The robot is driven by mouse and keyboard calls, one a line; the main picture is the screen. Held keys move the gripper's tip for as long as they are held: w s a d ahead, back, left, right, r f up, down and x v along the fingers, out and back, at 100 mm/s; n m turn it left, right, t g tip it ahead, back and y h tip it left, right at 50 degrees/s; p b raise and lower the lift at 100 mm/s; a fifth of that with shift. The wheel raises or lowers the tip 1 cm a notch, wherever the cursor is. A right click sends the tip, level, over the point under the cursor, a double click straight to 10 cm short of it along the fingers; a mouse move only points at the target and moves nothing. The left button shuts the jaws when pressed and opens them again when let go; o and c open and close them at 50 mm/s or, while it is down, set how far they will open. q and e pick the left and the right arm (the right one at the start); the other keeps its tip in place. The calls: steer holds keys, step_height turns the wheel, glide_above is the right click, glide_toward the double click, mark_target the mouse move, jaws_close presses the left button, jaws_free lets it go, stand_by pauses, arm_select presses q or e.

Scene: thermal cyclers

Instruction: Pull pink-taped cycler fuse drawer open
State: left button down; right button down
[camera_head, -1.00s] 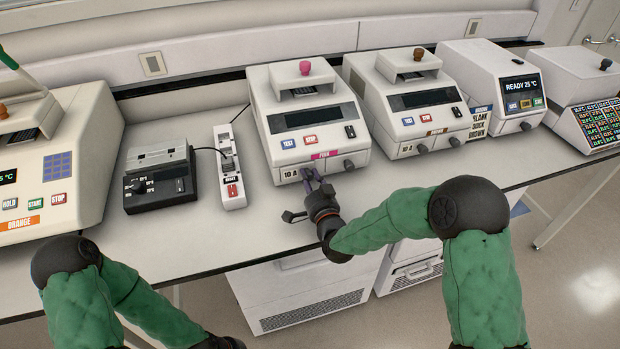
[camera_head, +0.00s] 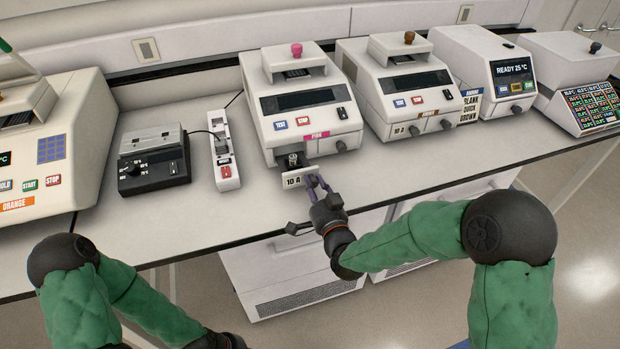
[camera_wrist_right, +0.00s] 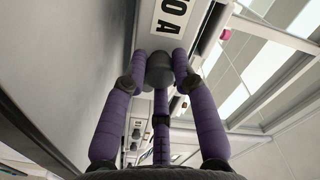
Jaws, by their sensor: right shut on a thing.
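The pink-taped cycler (camera_head: 305,105) stands on the bench with a pink knob on top and a pink label on its front. Its fuse drawer (camera_head: 293,181), marked "10 A", stands out from the lower left of the front, with a dark opening behind it. My right gripper (camera_head: 315,183) is at the right end of the drawer front. In the right wrist view its purple fingers (camera_wrist_right: 164,62) are shut on a grey knob (camera_wrist_right: 160,72) below the "10 A" label (camera_wrist_right: 174,14). My left arm shows at lower left; its gripper is out of view.
A similar cycler with a brown knob (camera_head: 403,85) stands to the right. A black power unit (camera_head: 153,165) and a white switch strip (camera_head: 224,155) stand to the left, beside the orange-labelled cycler (camera_head: 45,150). The bench front (camera_head: 215,225) is clear.

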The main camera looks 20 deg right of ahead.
steer(key=shift+s+d+r, duration=0.15)
steer(key=shift+s+r, duration=0.05)
steer(key=c, duration=1)
jaws_free()
steer(key=shift+f, duration=0.1)
steer(key=shift+s, duration=0.25)
steer(key=s, duration=1.1)
steer(key=shift+s+d, duration=0.2)
steer(key=shift+s, duration=0.1)
